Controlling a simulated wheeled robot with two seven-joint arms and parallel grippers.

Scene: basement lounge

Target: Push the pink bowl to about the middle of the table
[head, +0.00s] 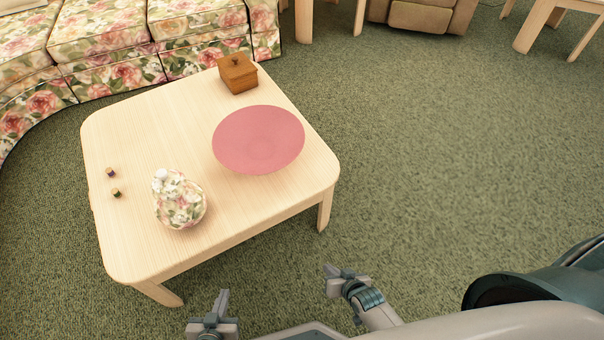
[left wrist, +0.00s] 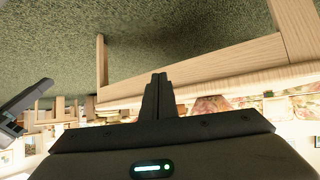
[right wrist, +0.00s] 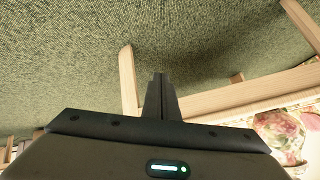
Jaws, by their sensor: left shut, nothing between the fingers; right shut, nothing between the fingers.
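The pink bowl (head: 258,139) is a wide, shallow dish on the right side of the light wooden table (head: 155,128), near its right edge. My left gripper (head: 222,300) is shut and empty, in front of the table and apart from it. My right gripper (head: 335,271) is shut and empty, to the right of the left one, past the table's near right corner. Neither gripper touches the bowl. The shut fingers show in the left wrist view (left wrist: 158,95) and in the right wrist view (right wrist: 160,95), with table legs and edge beyond.
A wooden box with a lid (head: 238,73) stands behind the bowl. A floral round pot (head: 179,200) stands at the table's near side. Two small spools (head: 113,183) lie at the left. A floral sofa (head: 105,45) is behind the table. Carpet (head: 440,140) is clear at the right.

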